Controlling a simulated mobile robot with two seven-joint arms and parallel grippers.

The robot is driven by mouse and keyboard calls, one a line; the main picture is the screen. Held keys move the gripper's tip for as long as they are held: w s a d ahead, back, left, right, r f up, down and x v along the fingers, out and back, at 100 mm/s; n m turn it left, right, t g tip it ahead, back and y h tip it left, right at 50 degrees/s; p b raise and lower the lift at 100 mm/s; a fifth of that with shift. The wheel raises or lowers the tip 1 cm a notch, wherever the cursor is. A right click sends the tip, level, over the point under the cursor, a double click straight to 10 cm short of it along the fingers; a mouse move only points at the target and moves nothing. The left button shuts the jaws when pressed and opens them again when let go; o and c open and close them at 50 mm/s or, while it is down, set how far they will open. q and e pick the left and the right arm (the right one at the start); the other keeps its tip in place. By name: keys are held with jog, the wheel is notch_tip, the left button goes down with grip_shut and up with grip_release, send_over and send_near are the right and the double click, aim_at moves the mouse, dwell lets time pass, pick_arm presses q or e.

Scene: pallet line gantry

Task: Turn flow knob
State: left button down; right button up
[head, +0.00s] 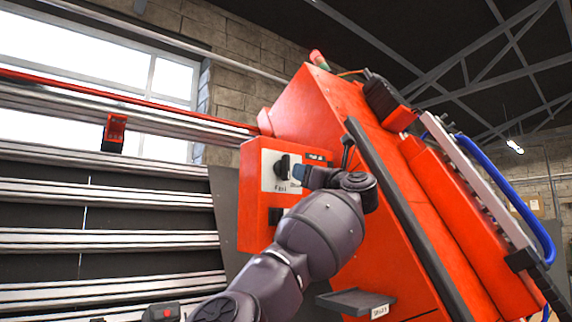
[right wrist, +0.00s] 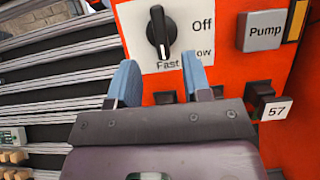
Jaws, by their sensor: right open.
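The flow knob (head: 281,166) is a black pointer knob on a white plate, on the front of a red control box (head: 252,192). In the right wrist view the knob (right wrist: 160,32) stands upright in the picture, with "Off" to its right and "Fast" and a partly hidden "Slow" below it. My right gripper (head: 300,173) is close in front of the plate, to the right of the knob. In the right wrist view the blue fingers of the gripper (right wrist: 159,75) are apart and empty, just below the knob in the picture. My left gripper is not in view.
A grey "Pump" button (right wrist: 264,32) sits right of the plate. Black switches and a "57" tag (right wrist: 275,111) lie below it. A big red cabinet (head: 305,105) stands behind my right arm, with a small dark shelf (head: 355,301) low on it. Metal rails (head: 110,240) fill the left.

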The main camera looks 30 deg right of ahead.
aim_at(289, 166)
jog(key=p+x, duration=0.3)
jog(key=x, duration=0.5)
jog(key=shift+w, duration=0.25)
jog(key=shift+f, duration=0.1)
grip_shut()
